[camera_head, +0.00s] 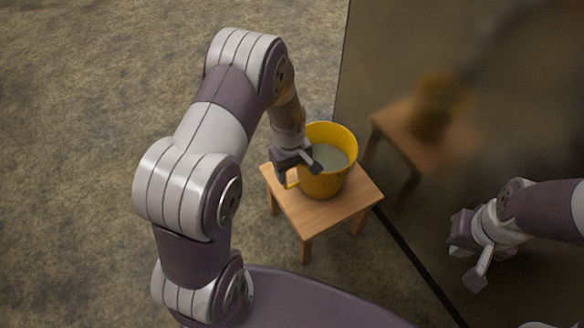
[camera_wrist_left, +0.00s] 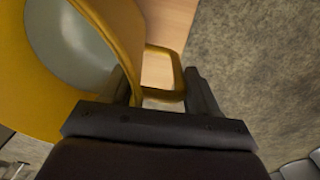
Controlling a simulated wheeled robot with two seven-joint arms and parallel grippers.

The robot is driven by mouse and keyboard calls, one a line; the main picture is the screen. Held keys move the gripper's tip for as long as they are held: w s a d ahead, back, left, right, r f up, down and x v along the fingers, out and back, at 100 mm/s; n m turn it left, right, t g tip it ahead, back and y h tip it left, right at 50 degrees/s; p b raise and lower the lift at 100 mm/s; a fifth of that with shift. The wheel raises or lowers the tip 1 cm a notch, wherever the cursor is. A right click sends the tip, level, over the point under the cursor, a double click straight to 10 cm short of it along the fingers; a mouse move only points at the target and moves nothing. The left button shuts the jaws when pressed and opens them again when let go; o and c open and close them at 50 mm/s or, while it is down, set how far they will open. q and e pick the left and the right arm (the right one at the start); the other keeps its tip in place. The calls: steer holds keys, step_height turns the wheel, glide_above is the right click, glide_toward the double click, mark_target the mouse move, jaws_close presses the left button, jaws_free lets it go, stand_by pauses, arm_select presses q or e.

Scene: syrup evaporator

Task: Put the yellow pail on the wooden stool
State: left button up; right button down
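The yellow pail (camera_head: 322,184) stands upright on the wooden stool (camera_head: 320,212), near the middle of its top. It holds a pale content that also shows in the left wrist view (camera_wrist_left: 70,45). My left gripper (camera_head: 300,172) is at the pail's handle side. In the left wrist view its fingers are spread wide, one beside the pail wall and one outside the yellow handle loop (camera_wrist_left: 178,75), with the handle between them. My right gripper (camera_head: 474,258) is open and empty, at the right, away from the pail.
A dark glossy panel (camera_head: 520,130) stands right behind the stool and reflects the stool and pail. Its lower edge runs close to the stool's right corner. The mottled floor (camera_head: 80,100) to the left is clear.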

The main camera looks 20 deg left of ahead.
arm_select(q)
steer(key=o, duration=0.4)
steer(key=shift+c, duration=0.2)
step_height(320, 180, up, 13)
steer(key=p, duration=0.6)
steer(key=s+d+r+m+t, duration=0.1)
steer(key=s+d+r+m, duration=0.1)
steer(key=s+r+m, duration=0.6)
steer(key=s+m, duration=0.2)
steer(key=s, duration=0.2)
steer(key=shift+s+r+m, duration=0.3)
steer(key=shift+s+r, duration=0.05)
